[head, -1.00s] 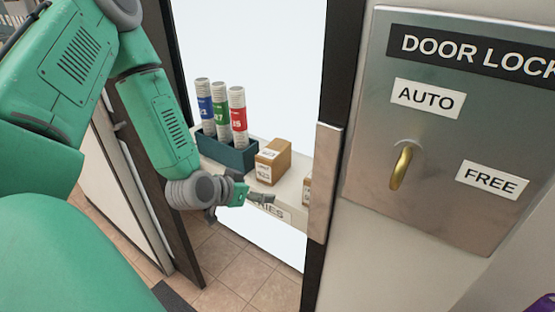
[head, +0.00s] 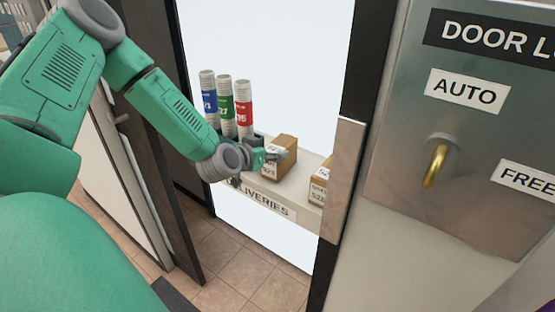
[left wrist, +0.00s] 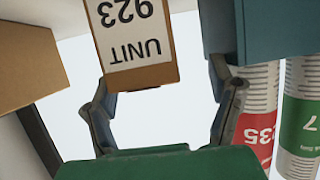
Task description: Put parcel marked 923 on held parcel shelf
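The parcel marked 923 (head: 286,150) is a small brown box on the deliveries shelf, beyond the doorway in the head view. In the left wrist view its white label (left wrist: 130,35) reads UNIT 923 upside down. My left gripper (head: 268,157) is at the front of this parcel. In the left wrist view the gripper (left wrist: 165,88) is open and empty, its fingers spread with the parcel's near end just ahead of the gap. The held parcel shelf cannot be identified in these views. My right gripper is not in view.
A blue tray (left wrist: 218,30) with blue, green and red labelled tubes (head: 226,105) stands left of the parcel. Another brown parcel (head: 320,183) sits to the right. The door frame (head: 345,180) and door lock panel (head: 450,180) are close on the right.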

